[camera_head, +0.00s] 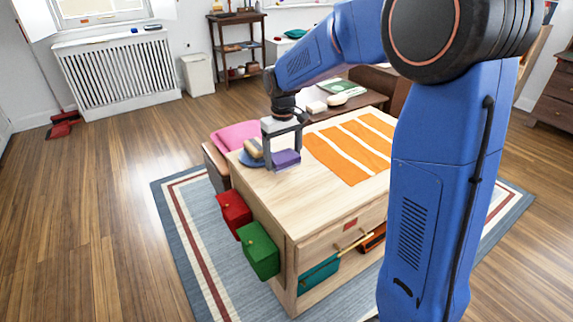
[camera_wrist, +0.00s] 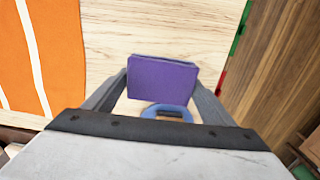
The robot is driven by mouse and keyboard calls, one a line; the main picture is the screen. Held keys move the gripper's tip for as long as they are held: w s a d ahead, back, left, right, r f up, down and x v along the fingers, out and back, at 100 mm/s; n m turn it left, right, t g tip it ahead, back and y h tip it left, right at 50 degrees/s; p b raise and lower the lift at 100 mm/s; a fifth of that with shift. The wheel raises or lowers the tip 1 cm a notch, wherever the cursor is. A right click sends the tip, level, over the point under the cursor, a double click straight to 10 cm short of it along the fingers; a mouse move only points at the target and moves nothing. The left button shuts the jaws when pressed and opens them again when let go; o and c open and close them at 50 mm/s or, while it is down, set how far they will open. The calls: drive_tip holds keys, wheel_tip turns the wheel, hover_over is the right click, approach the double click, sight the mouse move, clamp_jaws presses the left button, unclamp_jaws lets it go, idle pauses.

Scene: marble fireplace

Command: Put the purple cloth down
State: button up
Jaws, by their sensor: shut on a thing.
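The purple cloth (camera_head: 286,158) is a small folded block between the fingers of my gripper (camera_head: 284,150). My gripper is shut on it, pointing down over the left part of the wooden table top (camera_head: 300,200). In the wrist view the purple cloth (camera_wrist: 162,77) sits between the two fingertips, with bare wood beyond it. I cannot tell whether its underside touches the table.
An orange and white striped mat (camera_head: 345,148) lies right of my gripper. A blue round thing (camera_head: 250,159) with a tan item on it sits just left. Red (camera_head: 234,208) and green (camera_head: 259,249) boxes jut from the table's side. The front table top is clear.

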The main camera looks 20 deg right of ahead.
sight(284, 166)
drive_tip(key=shift+f, duration=1.9)
drive_tip(key=o, duration=1.1)
drive_tip(key=shift+f, duration=0.1)
wheel_tip(284, 166, up, 12)
drive_tip(key=shift+r, duration=0.15)
